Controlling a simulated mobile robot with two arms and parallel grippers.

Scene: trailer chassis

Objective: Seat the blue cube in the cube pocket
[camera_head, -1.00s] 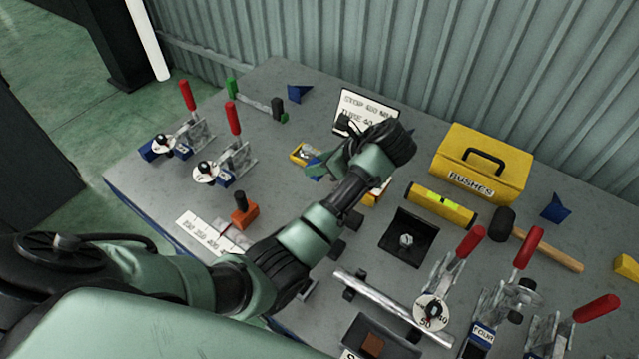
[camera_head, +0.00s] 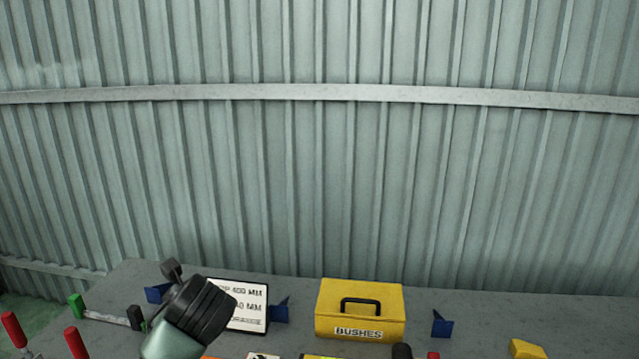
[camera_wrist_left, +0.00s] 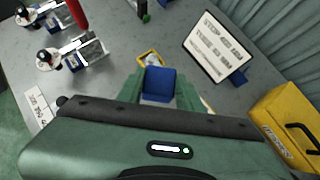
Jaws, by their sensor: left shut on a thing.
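The blue cube (camera_wrist_left: 160,84) is between the green fingers of my left gripper (camera_wrist_left: 159,79) in the left wrist view. The gripper is shut on it and holds it over the grey bench. A small yellow-edged piece (camera_wrist_left: 150,58) shows just beyond the cube, partly hidden; I cannot tell whether it is the cube pocket. In the head view only my left wrist shows at the lower left, and the cube is out of sight there. My right gripper is in neither view.
A white sign (camera_head: 240,306) stands near my left wrist. A yellow BUSHES box (camera_head: 358,310) is right of it. Blue brackets (camera_head: 443,323) stand on the bench. Red-handled clamps (camera_wrist_left: 76,14) are at the wrist view's upper left. A corrugated wall (camera_head: 320,190) closes the back.

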